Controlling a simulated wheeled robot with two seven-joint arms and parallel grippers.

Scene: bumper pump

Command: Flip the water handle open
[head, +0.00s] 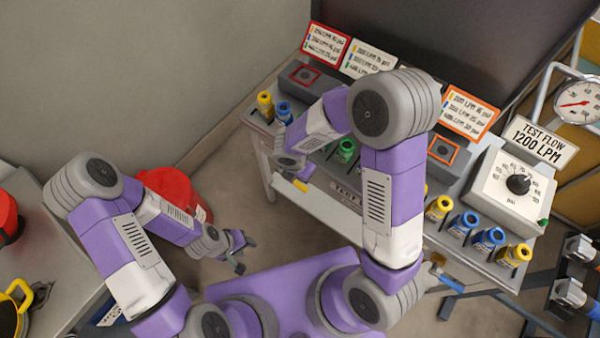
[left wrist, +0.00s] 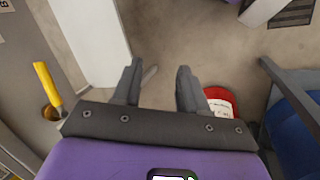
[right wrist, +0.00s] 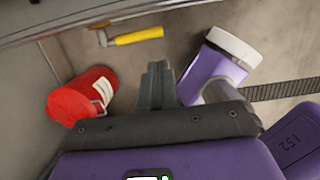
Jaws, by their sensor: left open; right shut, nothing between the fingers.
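A yellow lever handle (head: 302,185) shows at the front edge of the pump panel (head: 330,192), partly hidden by my right arm. In the right wrist view a yellow handle (right wrist: 138,36) on a metal fitting lies beyond my fingers. My right gripper (head: 296,170) is close to the panel lever; in its wrist view the fingers (right wrist: 157,84) are together, empty, and apart from the handle. My left gripper (head: 244,254) is open and empty, low in front of the panel; its fingers (left wrist: 156,82) are spread. A yellow handle (left wrist: 47,84) shows to their left; I cannot tell which it is.
A red bucket (head: 172,190) stands on the floor behind my left arm. A grey table (head: 62,262) stands at left. Bare floor lies around my left gripper.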

